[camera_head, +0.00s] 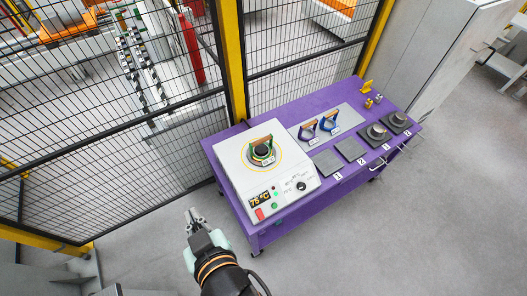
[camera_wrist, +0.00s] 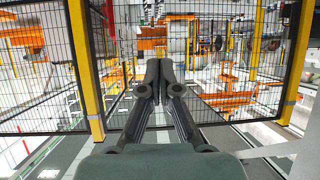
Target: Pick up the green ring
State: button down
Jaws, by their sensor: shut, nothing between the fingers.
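The green ring (camera_head: 251,156) sits on the white heater box (camera_head: 231,171) at the left end of the purple table, around a dark round centre, with a brown handle over it. My gripper (camera_head: 191,213) is to the left of the table and apart from it, over the floor. In the wrist view my gripper (camera_wrist: 152,68) has its two fingers together with nothing between them. The wrist view faces the fence, and the green ring does not show there.
The purple table (camera_head: 262,236) also bears two blue-toned rings with handles (camera_head: 329,122), numbered dark plates (camera_head: 350,149), and small brass parts (camera_head: 373,101). A black mesh fence with yellow posts (camera_head: 232,60) stands behind it. The grey floor in front is clear.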

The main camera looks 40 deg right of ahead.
jog(key=c, duration=1.9)
grip_release()
jog(key=o, duration=1)
